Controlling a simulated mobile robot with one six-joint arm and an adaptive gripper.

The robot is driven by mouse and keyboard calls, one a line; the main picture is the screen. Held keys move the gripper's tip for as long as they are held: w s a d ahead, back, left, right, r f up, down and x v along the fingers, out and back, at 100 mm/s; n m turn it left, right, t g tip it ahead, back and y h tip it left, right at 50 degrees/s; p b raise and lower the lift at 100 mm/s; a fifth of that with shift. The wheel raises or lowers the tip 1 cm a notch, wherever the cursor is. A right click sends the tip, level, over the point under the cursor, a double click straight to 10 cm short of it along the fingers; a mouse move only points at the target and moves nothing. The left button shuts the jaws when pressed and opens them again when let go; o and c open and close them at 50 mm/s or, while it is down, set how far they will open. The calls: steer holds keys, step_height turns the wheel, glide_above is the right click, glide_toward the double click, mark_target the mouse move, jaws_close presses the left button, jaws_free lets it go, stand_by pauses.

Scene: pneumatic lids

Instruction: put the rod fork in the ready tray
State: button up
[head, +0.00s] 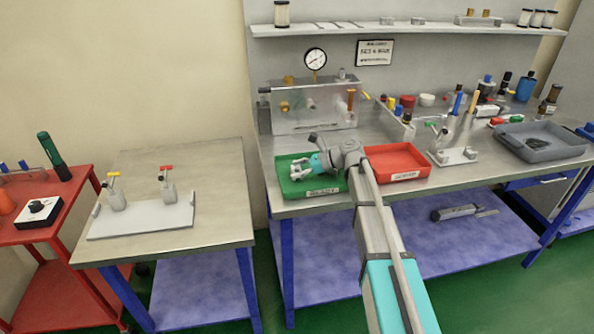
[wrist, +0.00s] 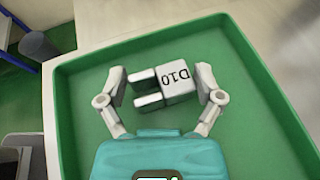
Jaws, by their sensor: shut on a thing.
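The rod fork (wrist: 174,84) is a pale metal block with two prongs and the mark D10 on it. In the wrist view it sits between the two fingers of my gripper (wrist: 162,98), which is shut on it. The green tray (wrist: 240,60), the ready tray, fills the view behind and around the fork. In the head view my gripper (head: 300,169) is over the green tray (head: 292,190) at the left front of the bench. I cannot tell whether the fork touches the tray floor.
A red tray (head: 412,168) stands right of the green one, close to my arm. A grey tray (head: 560,151) lies at the far right. A metal fixture plate with a gauge (head: 315,60) above stands behind. A lower table (head: 215,180) stands to the left, across a gap.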

steer(key=shift+f, duration=0.1)
steer(key=o, duration=0.9)
steer(key=shift+r, duration=0.2)
steer(key=p+v, duration=0.4)
steer(key=v, duration=0.8)
steer(key=shift+p, duration=0.35)
